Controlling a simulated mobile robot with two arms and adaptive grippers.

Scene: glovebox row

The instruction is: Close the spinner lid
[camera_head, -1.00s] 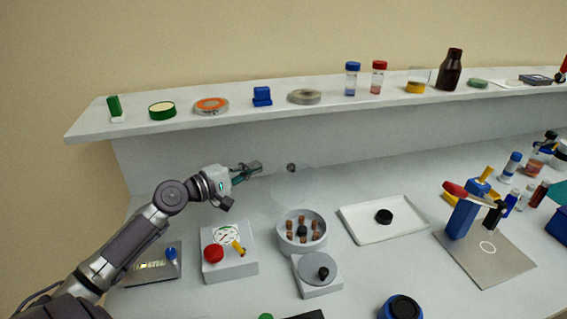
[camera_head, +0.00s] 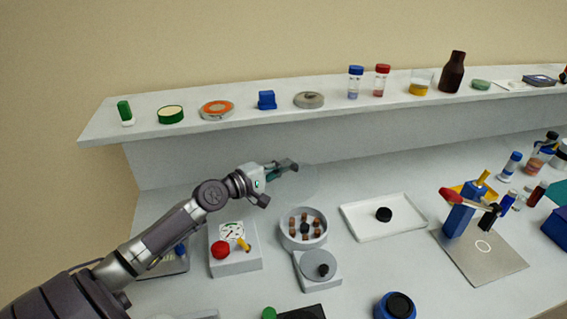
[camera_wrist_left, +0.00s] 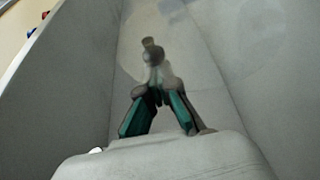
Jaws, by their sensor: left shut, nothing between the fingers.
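The spinner (camera_head: 303,243) is a round, light grey drum, open on top, with several brown tubes standing in a ring inside. Its lid (camera_head: 307,182) is a faint transparent disc, raised upright behind the drum. The lid's small dark knob (camera_wrist_left: 152,52) shows just beyond the fingertips in the left wrist view. My left gripper (camera_head: 292,166) is shut and empty, in front of the upper part of the lid, and hides the knob in the head view. Whether the fingers touch the knob I cannot tell. It also shows in the wrist view (camera_wrist_left: 160,92). My right gripper is out of view.
A grey block with a dark knob (camera_head: 318,272) sits in front of the drum. A device with a red button (camera_head: 235,262) stands left, and a white tray (camera_head: 372,234) right. A shelf (camera_head: 235,122) with jars and vials runs above, behind the gripper.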

